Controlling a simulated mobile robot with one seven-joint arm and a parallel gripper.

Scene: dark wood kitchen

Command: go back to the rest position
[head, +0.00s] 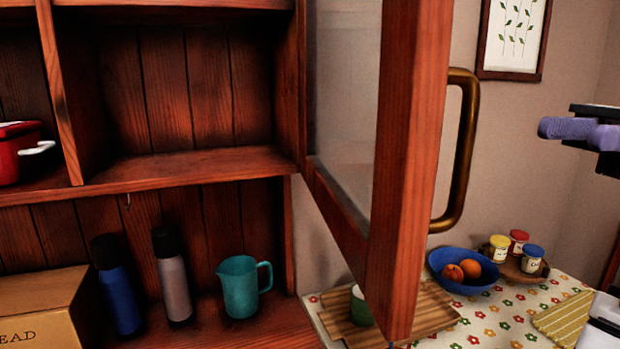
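My gripper (580,130) shows at the right edge of the head view, with purple fingers on a dark body that is cut off by the frame. It is up in the air, to the right of the open cabinet door and apart from it. The fingers overlap from this side, so I cannot tell whether they are open or shut. I see no object in them. The rest of the arm is mostly out of view.
The glazed cabinet door (408,170) stands open, its brass handle (466,150) facing right. Shelves hold a red pot (18,155), bottles and a teal jug (239,287). A flowered table (490,322) bears a blue bowl (445,272) of fruit and small jars.

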